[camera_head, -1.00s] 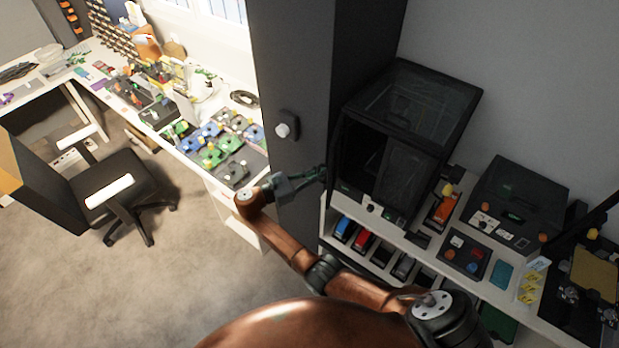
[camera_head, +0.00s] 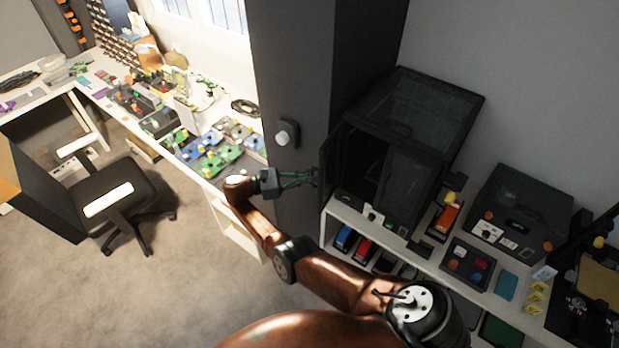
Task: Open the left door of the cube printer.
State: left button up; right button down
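The cube printer (camera_head: 425,105) is a dark, box-shaped machine with see-through panels, standing on a white shelf at the right. Its left door (camera_head: 332,162) is a narrow dark panel at the printer's left side, swung outward from the front. The front opening beside it shows a dark inside. My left gripper (camera_head: 312,178) is at the free edge of this door, its fingers pointing right. The fingertips are small and dark against the panel, so their gap and grip are unclear. The right door (camera_head: 405,185) looks closed. My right gripper is out of view.
A dark cabinet (camera_head: 290,75) with a light knob stands left of the printer. Small devices, including a control box (camera_head: 467,265) and a second dark machine (camera_head: 520,210), fill the shelf to the right. A chair (camera_head: 110,190) and open floor lie left.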

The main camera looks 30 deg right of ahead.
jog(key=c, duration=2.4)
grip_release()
